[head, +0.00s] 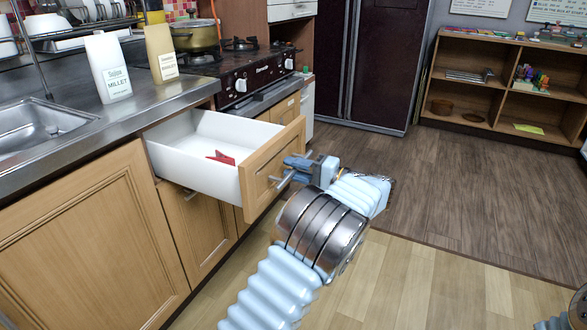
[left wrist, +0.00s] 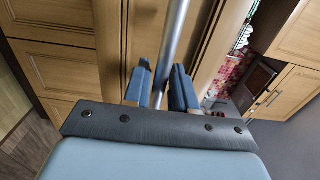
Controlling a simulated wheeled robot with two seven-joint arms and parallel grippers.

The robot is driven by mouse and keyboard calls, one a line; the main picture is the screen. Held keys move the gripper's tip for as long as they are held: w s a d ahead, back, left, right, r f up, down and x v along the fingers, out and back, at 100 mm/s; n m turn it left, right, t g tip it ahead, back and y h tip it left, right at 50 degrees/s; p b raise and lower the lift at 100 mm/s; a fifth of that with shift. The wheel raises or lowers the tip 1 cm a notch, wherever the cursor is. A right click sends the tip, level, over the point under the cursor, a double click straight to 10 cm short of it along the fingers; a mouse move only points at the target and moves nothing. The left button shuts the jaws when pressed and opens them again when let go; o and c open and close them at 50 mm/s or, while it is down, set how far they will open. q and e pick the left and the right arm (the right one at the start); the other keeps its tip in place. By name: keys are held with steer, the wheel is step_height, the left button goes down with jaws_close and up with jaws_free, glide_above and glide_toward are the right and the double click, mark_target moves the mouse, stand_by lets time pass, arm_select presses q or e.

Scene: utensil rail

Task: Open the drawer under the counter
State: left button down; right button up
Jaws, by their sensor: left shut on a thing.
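The drawer (head: 207,170) under the counter stands pulled well out, with white inner walls and a light wood front (head: 273,165). A red object (head: 221,157) lies inside it. My left gripper (head: 292,172) is at the drawer front, shut on the metal bar handle (head: 285,180). In the left wrist view the handle (left wrist: 175,40) runs between the two blue-grey fingers (left wrist: 161,88). My right gripper does not show clearly; only a bit of an arm part is at the lower right corner of the head view.
The counter (head: 160,97) above carries a white millet bag (head: 108,68) and a tan packet (head: 161,54). A sink (head: 35,125) is at left, and a stove (head: 250,75) with a pot (head: 195,35) is behind. The floor (head: 450,200) to the right is clear.

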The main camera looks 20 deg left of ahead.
arm_select(q)
steer(key=c, duration=1.1)
jaws_free()
steer(key=d, duration=0.9)
steer(key=s+d, duration=0.1)
steer(key=d, duration=0.3)
steer(key=shift+d, duration=0.35)
